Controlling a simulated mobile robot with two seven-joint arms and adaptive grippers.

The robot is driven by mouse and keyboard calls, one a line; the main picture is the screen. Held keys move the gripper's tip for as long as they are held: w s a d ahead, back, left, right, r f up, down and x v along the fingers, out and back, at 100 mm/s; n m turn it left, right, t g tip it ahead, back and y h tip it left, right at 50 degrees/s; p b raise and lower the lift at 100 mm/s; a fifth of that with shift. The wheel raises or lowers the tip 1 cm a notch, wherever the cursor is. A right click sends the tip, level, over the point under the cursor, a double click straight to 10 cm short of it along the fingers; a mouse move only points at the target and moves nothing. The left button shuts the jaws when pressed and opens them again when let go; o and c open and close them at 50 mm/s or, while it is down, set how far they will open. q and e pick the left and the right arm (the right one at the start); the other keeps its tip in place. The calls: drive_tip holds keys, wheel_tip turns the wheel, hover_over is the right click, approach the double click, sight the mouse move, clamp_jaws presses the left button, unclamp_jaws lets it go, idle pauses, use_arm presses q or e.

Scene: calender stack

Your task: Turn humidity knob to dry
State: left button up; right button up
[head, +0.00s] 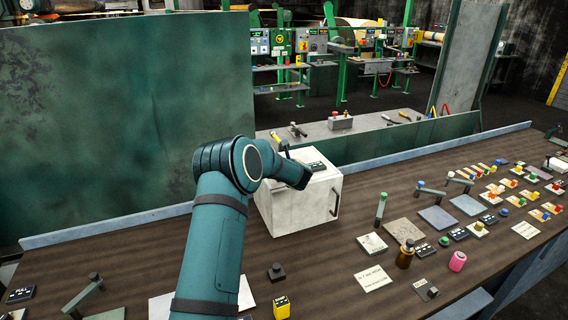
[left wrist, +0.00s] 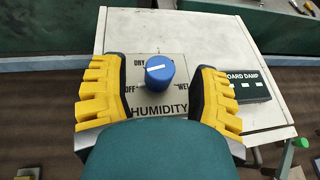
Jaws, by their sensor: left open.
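The blue humidity knob (left wrist: 159,70) stands on a plate marked DRY at the top, OFF at the left, WET at the right and HUMIDITY below, in the left wrist view. The white line on its top lies nearly crosswise, tilted slightly; I cannot tell which end is the pointer. The plate is on top of a white box (head: 292,208) on the bench. My left gripper (left wrist: 158,88) is open, its yellow fingers on either side of the knob with gaps, apparently not touching it. In the head view my arm hides the knob. My right gripper is not in view.
A black BOARD DAMP panel (left wrist: 246,86) sits on the box to the right of the knob. The box has a dark handle (head: 336,202). Many switches, levers and labels cover the bench (head: 340,262) to the right. A green panel (head: 110,120) stands behind at the left.

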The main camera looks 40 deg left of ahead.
use_arm(q)
drive_tip(key=shift+x, duration=1)
clamp_jaws()
